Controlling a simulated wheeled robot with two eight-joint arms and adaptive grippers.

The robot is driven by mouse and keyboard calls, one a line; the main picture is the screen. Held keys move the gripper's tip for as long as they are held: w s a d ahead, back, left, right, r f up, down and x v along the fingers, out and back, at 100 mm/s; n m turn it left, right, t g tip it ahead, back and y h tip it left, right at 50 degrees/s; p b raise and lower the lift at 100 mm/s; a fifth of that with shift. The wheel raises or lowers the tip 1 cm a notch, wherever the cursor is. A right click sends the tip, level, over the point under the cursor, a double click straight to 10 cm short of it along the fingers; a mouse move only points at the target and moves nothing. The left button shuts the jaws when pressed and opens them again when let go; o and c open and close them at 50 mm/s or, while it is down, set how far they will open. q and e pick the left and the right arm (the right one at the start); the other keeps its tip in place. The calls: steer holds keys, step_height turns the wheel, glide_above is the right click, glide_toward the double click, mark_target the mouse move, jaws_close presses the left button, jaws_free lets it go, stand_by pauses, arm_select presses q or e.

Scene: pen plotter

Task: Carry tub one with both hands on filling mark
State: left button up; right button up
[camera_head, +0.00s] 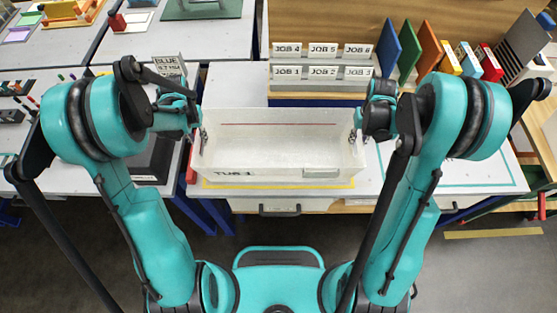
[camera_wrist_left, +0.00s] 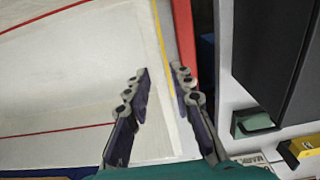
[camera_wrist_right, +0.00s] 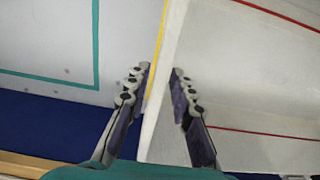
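Tub one (camera_head: 234,172) is a long white box with "TUB 1" on its front and red lines on its inner walls. It stands upright over the table inside a yellow outline (camera_head: 280,186); I cannot tell whether it rests there or hangs just above. My left gripper (camera_head: 203,139) is at its left end, with the fingers (camera_wrist_left: 160,72) on either side of the end wall. My right gripper (camera_head: 354,138) is at its right end, and its fingers (camera_wrist_right: 162,72) straddle that wall. Whether either pair presses on the wall is unclear.
A rack with job cards (camera_head: 322,72) stands behind the tub, with coloured folders (camera_head: 408,50) to the right. A teal outline (camera_head: 500,187) marks clear table at the right. A dark tray (camera_head: 150,160) lies left, and a drawer handle (camera_head: 280,210) sticks out in front.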

arm_select(q)
steer(key=shift+r, duration=0.2)
arm_select(e)
steer(key=shift+r, duration=0.15)
arm_select(q)
step_height(320, 180, up, 12)
arm_select(e)
step_height(320, 180, up, 12)
stand_by(0.6)
arm_select(q)
steer(key=shift+f, duration=0.1)
stand_by(0.3)
